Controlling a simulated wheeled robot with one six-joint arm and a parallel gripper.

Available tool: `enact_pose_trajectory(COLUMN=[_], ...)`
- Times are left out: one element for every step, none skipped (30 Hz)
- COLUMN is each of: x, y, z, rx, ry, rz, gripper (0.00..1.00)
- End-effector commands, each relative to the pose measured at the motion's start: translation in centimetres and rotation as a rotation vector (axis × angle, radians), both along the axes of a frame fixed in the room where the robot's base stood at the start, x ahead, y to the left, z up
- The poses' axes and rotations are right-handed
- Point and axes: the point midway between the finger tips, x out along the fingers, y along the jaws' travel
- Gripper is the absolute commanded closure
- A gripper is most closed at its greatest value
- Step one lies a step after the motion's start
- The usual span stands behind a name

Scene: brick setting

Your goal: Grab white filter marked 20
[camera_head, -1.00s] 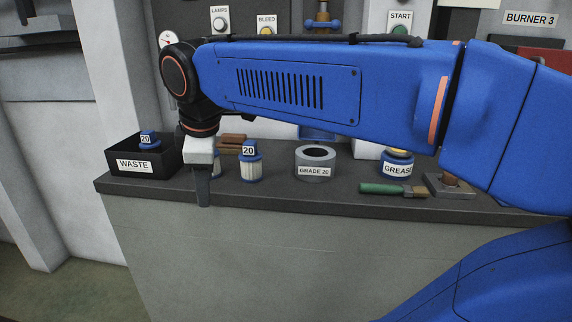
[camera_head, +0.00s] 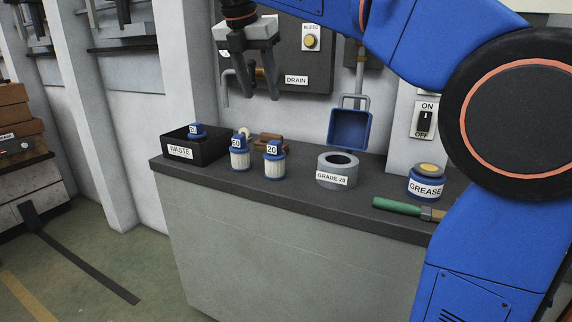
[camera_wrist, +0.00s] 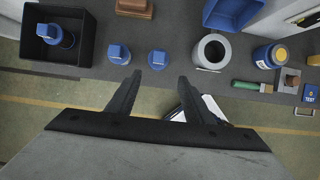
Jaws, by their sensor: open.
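The white filter marked 20 (camera_head: 275,166) stands upright on the dark counter, with a blue cap and base. Left of it stands a similar filter (camera_head: 240,160), whose label seems to read 60. A third blue-capped filter (camera_head: 196,131) sits in the black WASTE box (camera_head: 178,152). My gripper (camera_head: 262,97) is open and empty, pointing down, raised above the counter. In the wrist view, the filter marked 20 shows from above as a blue cap (camera_wrist: 158,58), just beyond the gap between my fingertips (camera_wrist: 159,78). The neighbouring filter (camera_wrist: 118,54) is left of the fingers.
A grey GRADE 20 ring (camera_head: 337,172) stands right of the filters. Brown blocks (camera_head: 268,140) and a blue scoop (camera_head: 350,130) are behind. The counter's front edge is close to the filters.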

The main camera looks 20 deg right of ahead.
Motion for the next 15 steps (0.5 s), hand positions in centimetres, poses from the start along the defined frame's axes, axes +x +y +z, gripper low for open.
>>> enact_pose_trajectory(x=[0.1, 0.3, 0.4, 0.6, 0.7, 0.9, 1.1, 1.2, 1.4, 1.5, 1.7, 1.9, 2.0, 2.2, 2.3], y=[-0.2, -0.4, -0.6, -0.7, -0.8, -1.1, -1.2, -1.4, -1.5, -1.7, -1.8, -2.0, -2.2, -2.3, -2.5], z=[-0.7, -1.1, -1.8, -2.3, -2.8, -3.5, -3.9, -4.4, -5.1, -5.6, -6.1, -6.7, -7.2, -7.7, -8.3], rx=[-0.001, -0.001, 0.0, 0.0, 0.0, 0.0, 0.0, 0.0, 0.0, 0.0, 0.0, 0.0, 0.0, 0.0, 0.0], ry=[0.002, 0.003, 0.003, 0.003, 0.003, 0.003, 0.003, 0.003, 0.001, 0.003, 0.003, 0.001, 0.003, 0.001, 0.001], rz=[-0.001, -0.001, -0.002, -0.002, -0.002, -0.002, -0.003, -0.003, -0.003, -0.003, -0.003, -0.003, -0.003, -0.004, -0.004], gripper=[0.53, 0.53, 0.53, 0.53, 0.53, 0.53, 0.53, 0.53, 0.53, 0.53, 0.53, 0.53, 0.53, 0.53, 0.53])
